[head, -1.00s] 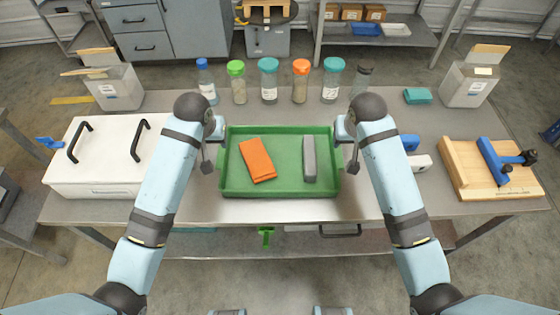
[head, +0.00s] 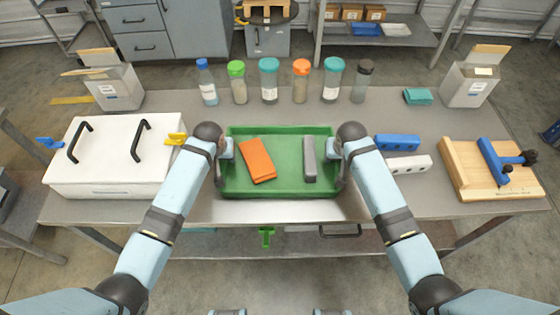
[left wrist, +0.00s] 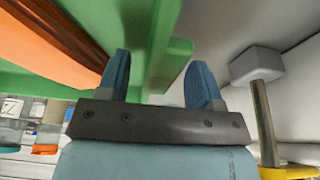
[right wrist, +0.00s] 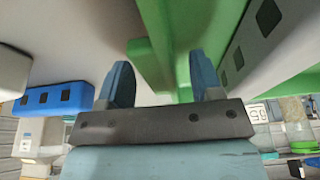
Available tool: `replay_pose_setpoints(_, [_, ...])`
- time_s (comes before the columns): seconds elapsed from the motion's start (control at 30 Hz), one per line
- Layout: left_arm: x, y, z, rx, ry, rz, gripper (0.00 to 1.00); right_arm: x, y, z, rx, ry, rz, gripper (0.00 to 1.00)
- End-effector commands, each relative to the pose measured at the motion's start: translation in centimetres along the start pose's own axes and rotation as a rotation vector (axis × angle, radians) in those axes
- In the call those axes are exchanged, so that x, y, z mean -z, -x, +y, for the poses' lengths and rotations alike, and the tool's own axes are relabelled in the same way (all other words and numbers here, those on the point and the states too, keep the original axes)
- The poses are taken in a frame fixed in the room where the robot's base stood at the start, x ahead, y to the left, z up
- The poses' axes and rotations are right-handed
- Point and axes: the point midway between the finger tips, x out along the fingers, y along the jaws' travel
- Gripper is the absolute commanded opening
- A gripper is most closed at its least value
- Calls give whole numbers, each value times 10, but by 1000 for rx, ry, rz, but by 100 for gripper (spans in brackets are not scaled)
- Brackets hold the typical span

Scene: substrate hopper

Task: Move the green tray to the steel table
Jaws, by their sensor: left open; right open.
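The green tray (head: 280,190) rests on a grey metal-topped table (head: 400,202) in the head view. In the left wrist view, the open fingers (left wrist: 160,82) straddle a green tray edge or handle. In the right wrist view, the open fingers (right wrist: 162,82) have green tray parts between and ahead of them. Contact cannot be told.
A white case (head: 105,180) with black handles stands left of the tray. Several capped jars (head: 269,82) line up behind it. Blue (head: 397,142) and white (head: 407,164) blocks and a wooden board (head: 475,180) with a blue clamp lie to the right.

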Motion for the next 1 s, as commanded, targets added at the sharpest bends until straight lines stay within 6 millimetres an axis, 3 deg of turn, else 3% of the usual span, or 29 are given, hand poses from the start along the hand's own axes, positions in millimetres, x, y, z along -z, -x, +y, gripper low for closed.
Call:
replay_pose_setpoints(0.23, [0,0,0,0,0,0,57,0,0,0,0,0,0,57])
replay_pose_setpoints(0.4, [0,0,0,0,0,0,18,0,0,0,0,0,0,18])
replay_pose_setpoints(0.5, [0,0,0,0,0,0,0,0,0,0,0,0,0,0])
replay_pose_setpoints(1.0, [4,12,0,-1,0,1,0,4,12,0,1,0,2,0])
